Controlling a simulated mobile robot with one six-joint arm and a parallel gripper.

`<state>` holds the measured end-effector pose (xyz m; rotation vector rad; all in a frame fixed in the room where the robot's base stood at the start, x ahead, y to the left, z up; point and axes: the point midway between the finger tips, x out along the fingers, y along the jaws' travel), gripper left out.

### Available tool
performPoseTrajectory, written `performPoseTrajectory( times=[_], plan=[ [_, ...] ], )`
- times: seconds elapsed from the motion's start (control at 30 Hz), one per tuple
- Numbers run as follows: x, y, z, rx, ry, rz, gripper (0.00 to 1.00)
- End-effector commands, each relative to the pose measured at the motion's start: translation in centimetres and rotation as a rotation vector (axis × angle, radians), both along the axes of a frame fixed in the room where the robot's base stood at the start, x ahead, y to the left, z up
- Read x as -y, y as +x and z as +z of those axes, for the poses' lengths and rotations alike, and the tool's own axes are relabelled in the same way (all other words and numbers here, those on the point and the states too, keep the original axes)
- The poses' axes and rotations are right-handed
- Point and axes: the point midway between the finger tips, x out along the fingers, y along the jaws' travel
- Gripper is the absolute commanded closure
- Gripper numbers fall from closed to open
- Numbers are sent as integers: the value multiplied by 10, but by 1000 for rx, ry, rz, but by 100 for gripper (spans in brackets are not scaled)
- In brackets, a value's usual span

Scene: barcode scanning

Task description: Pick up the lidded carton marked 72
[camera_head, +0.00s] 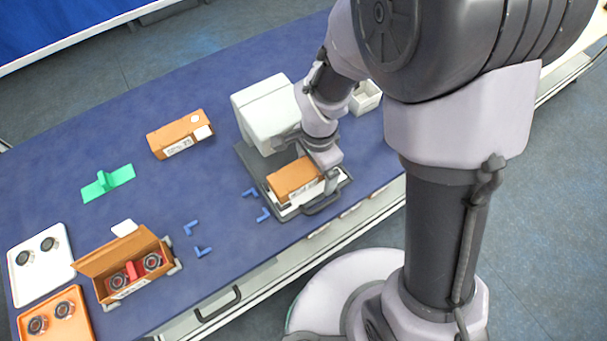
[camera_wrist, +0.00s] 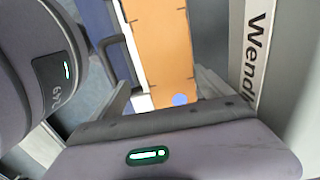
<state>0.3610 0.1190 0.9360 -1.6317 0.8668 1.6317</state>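A closed orange-brown carton (camera_head: 293,178) lies on the grey and white device under my arm; it also shows in the wrist view (camera_wrist: 160,45). Its label is too small to read in the head view. Another closed carton (camera_head: 178,134) with a white label and a white patch lies on the blue table to the left; I cannot read its number surely. My gripper (camera_wrist: 165,88) is at the right end of the carton on the device. Its fingers stand apart on either side of the carton, with a visible gap on the left. Contact is not visible.
The white device housing (camera_head: 264,112) rises behind the carton. An open carton (camera_head: 128,268) with round black parts, a white tray (camera_head: 40,277), an orange tray (camera_head: 58,322) and a green piece (camera_head: 108,182) are left. Blue corner markers (camera_head: 191,228) lie on the table (camera_head: 215,180). A white bin (camera_head: 366,98) stands behind.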

Motion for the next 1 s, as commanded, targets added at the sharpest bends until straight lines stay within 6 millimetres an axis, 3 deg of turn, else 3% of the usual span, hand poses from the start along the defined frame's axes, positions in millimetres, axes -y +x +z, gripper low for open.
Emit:
performPoseTrajectory(
  times=[0.03, 0.2, 0.27, 0.53, 0.9, 1.0],
  plan=[
    [0, 0, 0, 0, 0, 0, 20],
    [0, 0, 0, 0, 0, 0, 53],
    [0, 0, 1, 1, 1, 0, 62],
    [0, 0, 4, 1, 1, 0, 62],
    [0, 1, 38, 1, 0, 0, 62],
    [7, -6, 37, 0, 0, 0, 62]
  ],
)
